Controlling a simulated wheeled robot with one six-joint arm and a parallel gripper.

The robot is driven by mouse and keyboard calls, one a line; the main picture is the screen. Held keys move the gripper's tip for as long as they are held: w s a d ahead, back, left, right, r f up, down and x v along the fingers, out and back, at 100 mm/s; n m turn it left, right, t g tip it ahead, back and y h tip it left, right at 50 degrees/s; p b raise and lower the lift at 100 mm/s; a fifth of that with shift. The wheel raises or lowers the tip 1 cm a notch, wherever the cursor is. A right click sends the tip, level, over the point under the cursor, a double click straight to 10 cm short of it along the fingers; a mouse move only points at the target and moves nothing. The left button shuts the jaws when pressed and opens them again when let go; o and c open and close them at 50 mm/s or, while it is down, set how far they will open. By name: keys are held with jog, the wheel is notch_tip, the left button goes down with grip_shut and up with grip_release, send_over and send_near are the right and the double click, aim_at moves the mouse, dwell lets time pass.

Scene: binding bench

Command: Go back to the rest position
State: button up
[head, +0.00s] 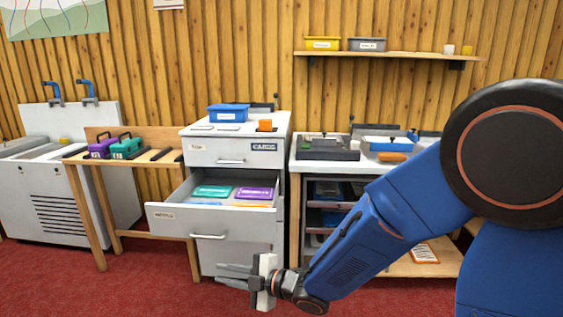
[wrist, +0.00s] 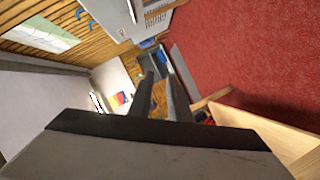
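My gripper (head: 222,274) is at the end of my blue arm, low in front of the cabinet (head: 238,258), its fingers pointing left. The fingers are apart with nothing visible between them. In the wrist view the gripper (wrist: 160,76) also shows two dark fingers with a gap. The cabinet's middle drawer (head: 211,225) is pulled out above and left of the gripper. Teal (head: 213,191) and purple (head: 254,193) packs lie in it. The gap between gripper and cabinet front is hard to judge.
A wooden stand (head: 110,166) with purple and teal handled items is left of the cabinet. A bench (head: 330,167) with trays and a lower shelf is at right, partly behind my arm. Red carpet (head: 130,285) is clear at front left. A wall shelf (head: 385,54) hangs above.

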jog(key=w+d+r+m+t+h, duration=0.2)
jog(key=w+d+m+h, duration=0.1)
jog(key=d, duration=0.4)
jog(key=w+d+r+m+t+h, duration=0.1)
jog(key=w+d+m+h, duration=0.15)
jog(key=d, duration=0.45)
jog(key=s+d+r+m+h, duration=0.1)
jog(key=d+r+m+h, duration=0.2)
jog(key=d, duration=0.5)
jog(key=s+d+m+h, duration=0.25)
jog(key=d+m, duration=0.25)
jog(key=d, duration=0.3)
jog(key=s+d+m+g+h, duration=0.1)
jog(key=s+d+m+h, duration=0.2)
jog(key=s+d+m, duration=0.45)
jog(key=s+d+m+g, duration=0.1)
jog(key=s+d+g, duration=0.1)
jog(key=s, duration=0.6)
jog(key=s+d+m+g, duration=0.1)
jog(key=s+d, duration=0.3)
jog(key=s, duration=0.4)
jog(key=shift+d+r+m+g, duration=0.15)
jog(key=shift+r+m+g, duration=0.2)
jog(key=shift+m, duration=0.45)
jog(key=shift+f, duration=0.1)
